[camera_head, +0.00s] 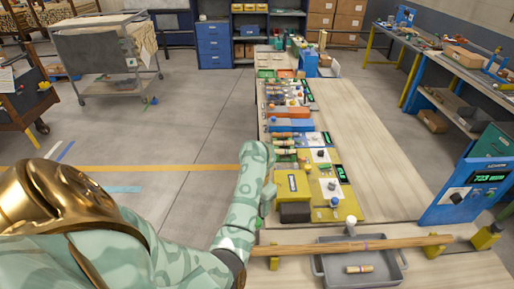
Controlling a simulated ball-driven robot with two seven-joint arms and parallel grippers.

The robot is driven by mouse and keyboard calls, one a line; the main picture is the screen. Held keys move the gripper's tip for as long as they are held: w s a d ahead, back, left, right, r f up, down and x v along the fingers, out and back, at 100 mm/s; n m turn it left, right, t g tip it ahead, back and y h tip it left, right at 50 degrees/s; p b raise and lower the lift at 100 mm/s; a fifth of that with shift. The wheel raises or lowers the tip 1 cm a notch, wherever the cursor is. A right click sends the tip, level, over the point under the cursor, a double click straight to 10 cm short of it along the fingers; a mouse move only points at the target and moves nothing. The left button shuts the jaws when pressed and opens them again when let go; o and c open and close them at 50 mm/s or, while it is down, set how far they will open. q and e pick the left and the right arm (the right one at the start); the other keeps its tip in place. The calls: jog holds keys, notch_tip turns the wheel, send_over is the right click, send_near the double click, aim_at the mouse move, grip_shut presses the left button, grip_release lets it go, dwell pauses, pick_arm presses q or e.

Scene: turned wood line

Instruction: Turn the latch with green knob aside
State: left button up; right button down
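My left arm, in mint camouflage, comes in from the lower left and reaches up along the left edge of the long wooden bench (370,150). Its far end lies beside a yellow unit (291,186) and several turned wood pieces. I cannot make out the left gripper's fingers; they are hidden or out of sight. I cannot clearly pick out a latch with a green knob. A small green spot shows at the arm's right edge, too small to identify. A white knob (350,219) and a blue knob (334,202) stand near the yellow unit. My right gripper is not in view.
A long wooden rod (400,242) crosses above a grey tray (322,268) holding a short wood piece (359,269). A blue panel with a green display (466,190) stands at the right. The bench's right half is mostly clear. A grey cart (95,62) stands farther left.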

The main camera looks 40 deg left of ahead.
pick_arm(q)
notch_tip(320, 180, up, 8)
jog(key=p, duration=0.2)
jog(key=shift+p, duration=0.35)
